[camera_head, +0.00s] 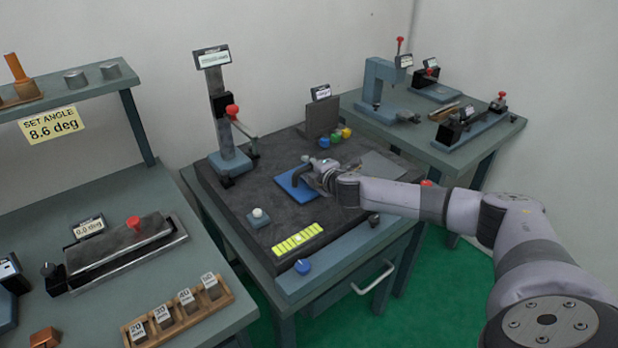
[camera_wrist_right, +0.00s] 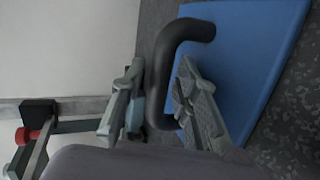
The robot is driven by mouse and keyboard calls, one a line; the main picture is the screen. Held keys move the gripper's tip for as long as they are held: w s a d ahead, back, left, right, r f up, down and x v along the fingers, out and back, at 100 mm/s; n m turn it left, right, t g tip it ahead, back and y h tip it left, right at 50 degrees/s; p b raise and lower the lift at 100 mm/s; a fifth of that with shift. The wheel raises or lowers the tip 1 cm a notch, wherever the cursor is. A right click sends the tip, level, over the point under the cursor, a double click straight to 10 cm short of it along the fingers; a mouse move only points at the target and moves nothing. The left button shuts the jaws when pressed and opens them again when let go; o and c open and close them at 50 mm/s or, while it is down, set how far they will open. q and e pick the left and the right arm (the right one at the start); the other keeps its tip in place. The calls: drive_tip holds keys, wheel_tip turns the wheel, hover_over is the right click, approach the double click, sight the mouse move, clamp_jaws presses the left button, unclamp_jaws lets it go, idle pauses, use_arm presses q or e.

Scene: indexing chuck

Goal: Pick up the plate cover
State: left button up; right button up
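The plate cover appears to be the flat blue plate (camera_head: 296,190) with a dark bent handle, lying on the dark slab. In the right wrist view, the blue plate (camera_wrist_right: 245,60) fills the upper right, with the black handle (camera_wrist_right: 163,65) rising from it. My right gripper (camera_head: 312,170) is over the plate at the handle. In the wrist view, its two fingers (camera_wrist_right: 162,85) stand on either side of the handle, with a narrow gap on the left, so it looks open around the handle. My left gripper is not in view.
A post stand (camera_head: 228,120) with a red-knobbed lever stands left of the plate. A small upright block (camera_head: 322,117) and coloured buttons (camera_head: 335,136) sit behind it. A yellow strip (camera_head: 298,239) and a pale button (camera_head: 258,217) lie in front. Side benches hold other fixtures.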

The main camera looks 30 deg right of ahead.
drive_tip(key=shift+c, duration=0.5)
clamp_jaws()
